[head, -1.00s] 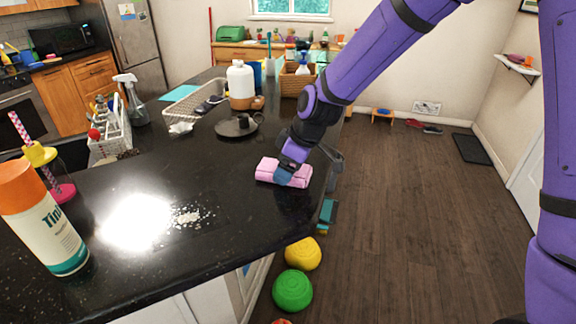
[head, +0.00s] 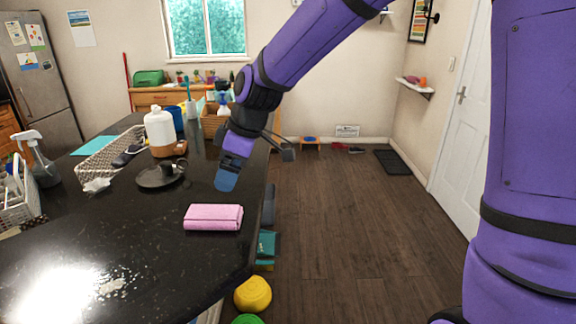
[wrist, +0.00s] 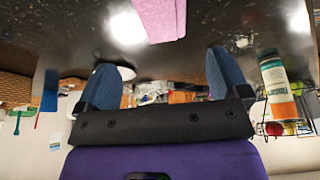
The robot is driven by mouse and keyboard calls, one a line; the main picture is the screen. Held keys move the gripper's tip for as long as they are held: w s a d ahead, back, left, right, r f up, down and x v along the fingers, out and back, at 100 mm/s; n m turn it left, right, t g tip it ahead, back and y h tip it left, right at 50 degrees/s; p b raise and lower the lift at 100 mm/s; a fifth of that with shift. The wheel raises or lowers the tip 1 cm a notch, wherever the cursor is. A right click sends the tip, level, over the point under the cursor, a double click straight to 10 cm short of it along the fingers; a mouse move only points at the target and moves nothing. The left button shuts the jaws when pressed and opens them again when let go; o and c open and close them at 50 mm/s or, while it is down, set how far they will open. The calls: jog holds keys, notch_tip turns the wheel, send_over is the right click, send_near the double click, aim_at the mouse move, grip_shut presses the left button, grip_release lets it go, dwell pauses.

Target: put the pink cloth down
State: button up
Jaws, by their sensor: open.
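The pink cloth (head: 213,217) lies folded on the black countertop (head: 150,240), near its right edge. It also shows at the top of the wrist view (wrist: 160,18), beyond the fingertips and apart from them. My gripper (head: 227,180) is above and slightly behind the cloth in the head view, not touching it. In the wrist view my gripper (wrist: 165,75) has its two blue fingers spread wide with nothing between them.
A dark candle holder (head: 160,175), a white bottle (head: 160,130) and a wire basket (head: 105,158) stand behind the cloth. White crumbs (head: 112,286) lie toward the front. A yellow object (head: 253,293) is beside the counter below. Open floor lies to the right.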

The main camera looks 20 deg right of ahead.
jog(key=s+d+r+m+t+h, duration=0.1)
jog(key=s+d+r+m, duration=0.2)
jog(key=s+d, duration=0.4)
jog(key=s+d+r+m+t+h, duration=0.1)
jog(key=s+d+r+m, duration=0.3)
jog(key=s+d+m, duration=0.2)
jog(key=s+d+r+m+t+h, duration=0.1)
jog(key=s+d+r+m+h, duration=0.1)
jog(key=s+d+m, duration=0.3)
jog(key=s+d+r, duration=0.1)
jog(key=s+d, duration=0.3)
jog(key=s, duration=0.2)
jog(key=shift+s+d+r+t, duration=0.2)
jog(key=shift+s+t, duration=0.1)
jog(key=shift+s, duration=0.1)
